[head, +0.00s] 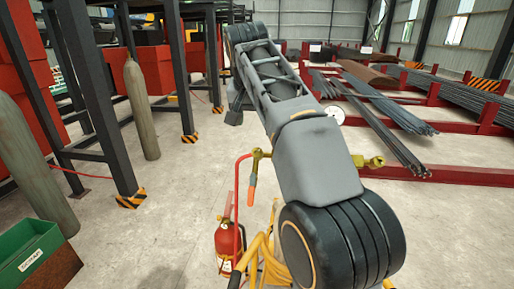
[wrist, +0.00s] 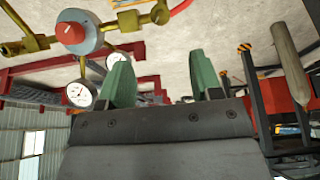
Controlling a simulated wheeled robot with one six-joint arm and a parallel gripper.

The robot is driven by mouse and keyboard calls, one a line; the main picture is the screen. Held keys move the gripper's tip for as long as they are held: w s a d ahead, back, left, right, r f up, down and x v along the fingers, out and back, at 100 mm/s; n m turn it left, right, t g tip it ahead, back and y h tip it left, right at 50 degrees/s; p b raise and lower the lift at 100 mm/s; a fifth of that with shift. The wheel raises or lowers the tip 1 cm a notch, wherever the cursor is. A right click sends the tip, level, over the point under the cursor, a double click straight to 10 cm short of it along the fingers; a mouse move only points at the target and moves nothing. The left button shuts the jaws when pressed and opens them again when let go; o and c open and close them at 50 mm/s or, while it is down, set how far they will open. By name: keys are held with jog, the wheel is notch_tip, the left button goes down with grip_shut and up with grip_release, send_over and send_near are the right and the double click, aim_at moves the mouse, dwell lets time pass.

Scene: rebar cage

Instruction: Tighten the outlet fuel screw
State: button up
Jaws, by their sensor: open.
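In the wrist view a grey regulator body with a red knob (wrist: 75,35) is at the upper left, with brass fittings on both sides. One brass fitting (wrist: 160,14) is at the top, beside a red hose. Two white dial gauges (wrist: 81,94) hang by the body. I cannot tell which part is the outlet fuel screw. My gripper (wrist: 163,80) is open and empty, its green fingers right of the regulator, apart from the brass parts. In the head view brass fittings (head: 372,161) and a gauge (head: 336,113) show beside my arm, which hides the regulator's middle and my gripper.
Grey cylinders (head: 141,108) stand by the dark posts at left. A green bin (head: 28,252) is at lower left.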

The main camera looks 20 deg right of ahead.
aim_at(257, 152)
jog(key=b+x, duration=0.1)
jog(key=x, duration=1.2)
jog(key=shift+w+d, duration=0.15)
jog(key=c, duration=0.9)
